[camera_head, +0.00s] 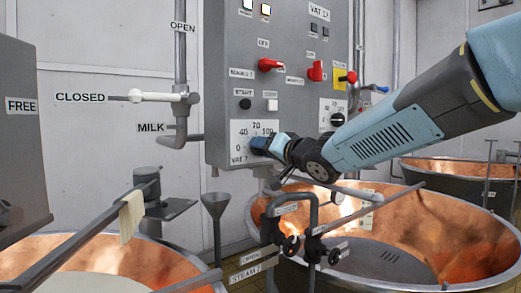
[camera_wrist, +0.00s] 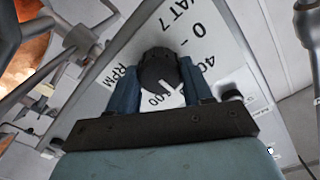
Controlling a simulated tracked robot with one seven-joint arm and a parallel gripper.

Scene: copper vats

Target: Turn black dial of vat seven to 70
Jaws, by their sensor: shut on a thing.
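The black dial (camera_wrist: 158,68) of vat seven sits between my gripper's two blue fingers, which are shut on it. Its white pointer slants down and right in the wrist view, toward the part of the scale by my gripper's palm. The white scale plate (camera_wrist: 240,70) reads VAT 7, RPM, 0 and 40 there; the numbers near the palm are partly covered. In the head view my gripper (camera_head: 262,143) reaches from the right to the VAT 7 plate (camera_head: 239,128), marked 0, 40, 70 and 100, and hides the dial.
The grey control panel (camera_head: 225,60) carries red switches (camera_head: 268,64) above the dial. Another black dial (camera_head: 337,119) is on its right. A copper vat (camera_head: 440,215) with pipes and valves stands below my arm. A second copper vat (camera_head: 130,260) is at the lower left.

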